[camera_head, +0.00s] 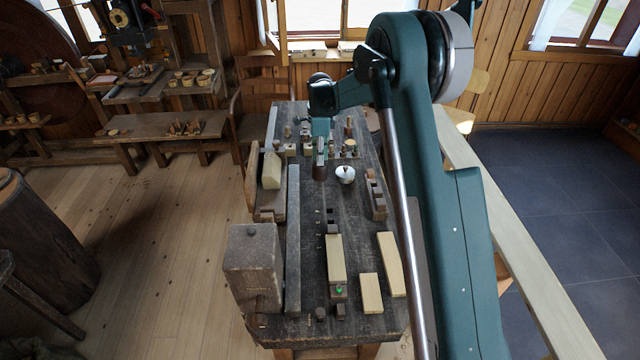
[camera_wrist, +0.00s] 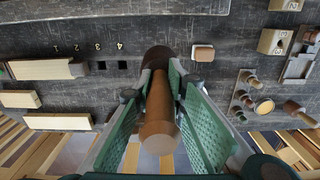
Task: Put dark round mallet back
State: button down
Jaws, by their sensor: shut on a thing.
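The dark round mallet has a dark brown head (camera_wrist: 157,57) and a lighter brown handle (camera_wrist: 158,125). In the wrist view my gripper (camera_wrist: 160,92) is shut on the handle, its green pads on either side. The head lies beyond the fingertips, over the dark bench. In the head view my gripper (camera_head: 320,142) is over the middle of the bench, with the mallet head (camera_head: 319,173) hanging below it. I cannot tell how high the head is above the top. Two square holes (camera_wrist: 112,65) lie left of the head, by the numbers 3 and 4.
The long dark bench (camera_head: 308,230) holds pale wood blocks (camera_head: 371,293) at its near end. Several small pegs and tools stand at the far end. A long grey rail (camera_head: 292,240) runs along the left.

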aim_at(320, 174)
jog(key=shift+f, duration=2.65)
jog(key=shift+f, duration=0.1)
jog(key=shift+f+p, duration=0.3)
jog(key=shift+f, duration=1.45)
jog(key=shift+f, duration=0.15)
jog(key=c, duration=2.3)
grip_release()
notch_tip(320, 174, up, 12)
jog(key=shift+r+b, duration=0.15)
jog(key=shift+b, duration=0.15)
